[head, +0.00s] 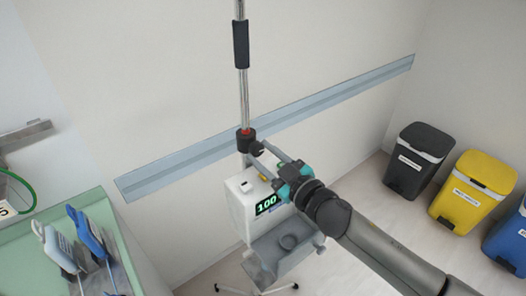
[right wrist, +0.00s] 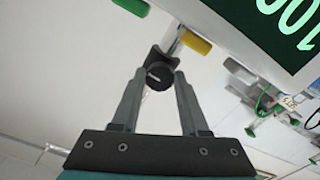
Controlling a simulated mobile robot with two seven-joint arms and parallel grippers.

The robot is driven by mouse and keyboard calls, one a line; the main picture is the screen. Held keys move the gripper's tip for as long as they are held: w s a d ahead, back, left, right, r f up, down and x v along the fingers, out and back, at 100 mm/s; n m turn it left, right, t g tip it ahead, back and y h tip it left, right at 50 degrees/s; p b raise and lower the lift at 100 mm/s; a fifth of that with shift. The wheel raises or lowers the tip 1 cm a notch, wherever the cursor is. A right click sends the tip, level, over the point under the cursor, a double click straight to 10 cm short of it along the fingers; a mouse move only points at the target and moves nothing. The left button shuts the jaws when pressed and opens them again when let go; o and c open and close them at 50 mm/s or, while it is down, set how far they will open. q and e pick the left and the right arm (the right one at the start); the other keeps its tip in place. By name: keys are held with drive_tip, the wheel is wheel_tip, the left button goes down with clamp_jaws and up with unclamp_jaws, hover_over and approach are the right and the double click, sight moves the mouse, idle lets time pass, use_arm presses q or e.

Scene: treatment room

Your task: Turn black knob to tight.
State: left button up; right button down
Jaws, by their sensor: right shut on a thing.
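The black knob (right wrist: 158,75) is round with a pale line on its face. In the right wrist view it sits between the fingertips of my right gripper (right wrist: 159,80), which is shut on it. In the head view my right gripper (head: 267,156) reaches in from the right beside the metal pole. The knob (head: 257,148) is mostly hidden there by the fingers. A black clamp with a red spot (head: 246,133) is around the pole, just left of the fingertips. My left gripper is not in view.
A white device (head: 242,203) with a green "100" display hangs just below my gripper. A yellow tab (right wrist: 195,42) is close to the knob. Black (head: 417,161), yellow (head: 472,191) and blue bins stand at right.

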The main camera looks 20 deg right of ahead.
drive_tip(key=n+p, duration=0.1)
drive_tip(key=n, duration=0.3)
drive_tip(key=shift+r+n, duration=0.1)
drive_tip(key=shift+n, duration=0.2)
drive_tip(key=n, duration=0.4)
drive_tip(key=shift+n+p, duration=0.3)
drive_tip(key=n, duration=0.5)
drive_tip(key=shift+n, duration=2.5)
drive_tip(key=shift+c, duration=2.1)
unclamp_jaws()
drive_tip(key=shift+s+d, duration=0.1)
